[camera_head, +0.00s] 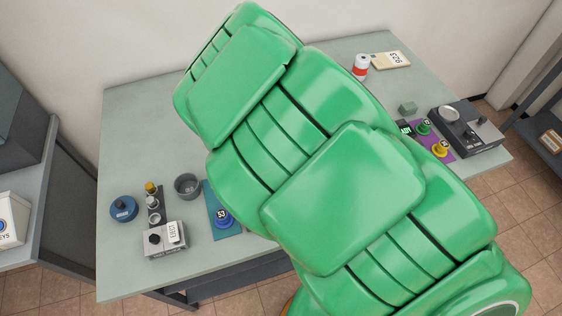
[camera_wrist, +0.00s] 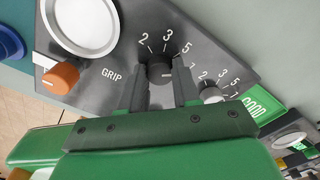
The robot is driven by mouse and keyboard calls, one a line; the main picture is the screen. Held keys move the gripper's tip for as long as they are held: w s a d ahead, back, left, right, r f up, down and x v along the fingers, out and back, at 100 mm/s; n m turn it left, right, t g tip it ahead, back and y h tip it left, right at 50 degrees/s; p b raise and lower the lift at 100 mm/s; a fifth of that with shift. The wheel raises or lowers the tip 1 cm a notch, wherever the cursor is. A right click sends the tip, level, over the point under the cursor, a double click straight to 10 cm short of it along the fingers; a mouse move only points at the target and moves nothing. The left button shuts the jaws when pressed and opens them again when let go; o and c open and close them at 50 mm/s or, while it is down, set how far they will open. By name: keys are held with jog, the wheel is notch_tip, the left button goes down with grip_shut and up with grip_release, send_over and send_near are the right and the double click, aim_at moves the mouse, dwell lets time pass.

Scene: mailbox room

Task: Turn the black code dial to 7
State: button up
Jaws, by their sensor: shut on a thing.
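The black code dial (camera_wrist: 160,71) is on a dark grey panel (camera_wrist: 215,48) in the wrist view. In the head view my green arm covers the middle of the table and hides the gripper and this panel.
An orange knob (camera_wrist: 61,77) and a white round dish (camera_wrist: 86,22) are left. In the head view, the pale table's (camera_head: 135,125) back left is clear.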

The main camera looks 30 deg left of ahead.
dwell(0.3)
jog(key=o, duration=1.1)
jog(key=shift+c, duration=0.2)
jog(key=shift+r, duration=0.15)
jog(key=shift+r, duration=3.75)
